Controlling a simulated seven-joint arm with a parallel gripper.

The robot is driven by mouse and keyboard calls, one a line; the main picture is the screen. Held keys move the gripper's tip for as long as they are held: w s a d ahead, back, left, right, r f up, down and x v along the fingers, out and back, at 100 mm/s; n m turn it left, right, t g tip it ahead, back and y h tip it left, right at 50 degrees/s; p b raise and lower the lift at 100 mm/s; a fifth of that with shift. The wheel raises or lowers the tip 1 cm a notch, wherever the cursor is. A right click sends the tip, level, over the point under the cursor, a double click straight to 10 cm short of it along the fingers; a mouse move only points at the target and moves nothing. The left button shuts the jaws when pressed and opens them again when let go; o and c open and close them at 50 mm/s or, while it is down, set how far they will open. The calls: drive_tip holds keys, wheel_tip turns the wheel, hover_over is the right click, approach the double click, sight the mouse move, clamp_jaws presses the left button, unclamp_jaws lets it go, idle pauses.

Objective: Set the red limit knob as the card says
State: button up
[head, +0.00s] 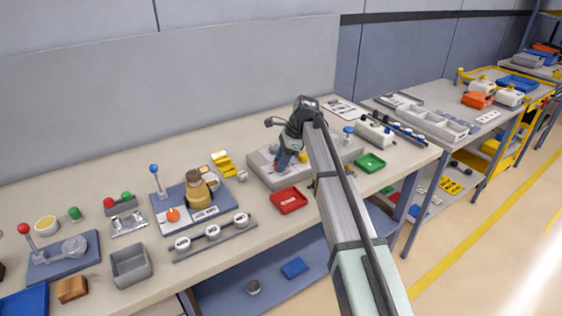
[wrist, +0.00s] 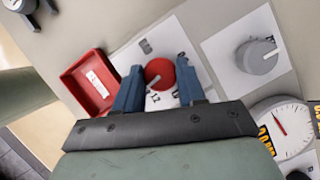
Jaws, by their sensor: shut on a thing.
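The red limit knob (wrist: 159,73) sits on a white plate with printed marks, between the two blue fingers of my gripper (wrist: 160,66) in the wrist view. My gripper is shut on the knob. The fingers hide part of the plate, and some figures such as a 12 show below the knob. In the head view my gripper (head: 284,160) points down over the grey panel (head: 262,170), and the knob cannot be made out there. A white card (head: 343,109) lies at the back of the table; its print is too small to read.
A grey knob (wrist: 257,56) on its own white plate and a round dial (wrist: 280,128) with a red needle lie to the right in the wrist view. A red tray (wrist: 88,84) is close on the left. A green tray (head: 370,163) stands right of the panel.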

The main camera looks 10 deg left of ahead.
drive_tip(key=n, duration=0.2)
drive_tip(key=n+g+h, duration=0.1)
drive_tip(key=n, duration=0.1)
drive_tip(key=shift+w+n, duration=0.2)
drive_tip(key=shift+n, duration=0.1)
drive_tip(key=shift+a+n+g+h, duration=0.1)
drive_tip(key=shift+n+g+h, duration=0.5)
drive_tip(key=shift+n, duration=1.3)
drive_tip(key=o, duration=1.1)
drive_tip(key=shift+c, duration=0.2)
drive_tip(key=shift+s, duration=0.1)
